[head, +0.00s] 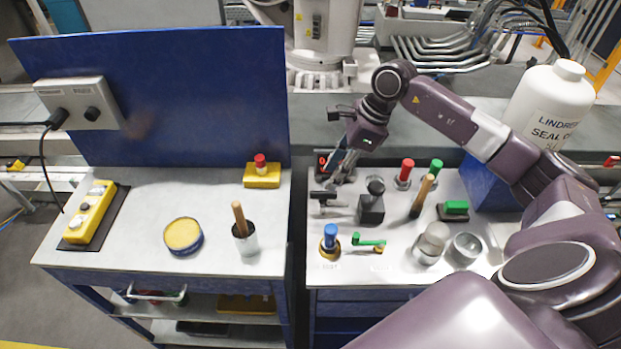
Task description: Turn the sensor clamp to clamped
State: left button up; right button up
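My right gripper (338,170) points down at the back left of the right-hand bench, beside a small dark unit with a red mark (321,160). The gripper's fingers are small and dark here, so I cannot tell if they are open or shut, or touching anything. In front of it stands a black T-shaped handle (323,197). To the right of that is a dark block with a round black knob (371,208). No readable label shows which part is the sensor clamp, and its setting cannot be read. My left gripper is out of view.
The right bench (400,268) also holds a blue knob (330,238), a green lever (368,239), red (405,171) and green knobs, a wooden handle (422,195) and metal cups. A large white bottle (545,105) stands at back right. A gap separates the left bench (130,245).

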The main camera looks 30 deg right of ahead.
aim_at(325, 192)
jog(key=shift+s+a+f+p, duration=0.35)
jog(key=shift+s+f+p, duration=0.05)
jog(key=shift+f, duration=0.15)
jog(key=shift+s+a+f+p, duration=0.3)
jog(key=shift+s+f+p, duration=0.1)
jog(key=shift+f, duration=0.15)
jog(key=x, duration=0.2)
jog(key=w+p+x, duration=0.1)
jog(key=x, duration=0.1)
jog(key=shift+f, duration=0.3)
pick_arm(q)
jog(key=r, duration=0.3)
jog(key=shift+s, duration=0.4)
pick_arm(e)
jog(key=shift+s+r, duration=0.1)
jog(key=shift+s, duration=0.05)
jog(key=shift+c, duration=0.7)
grip_shut()
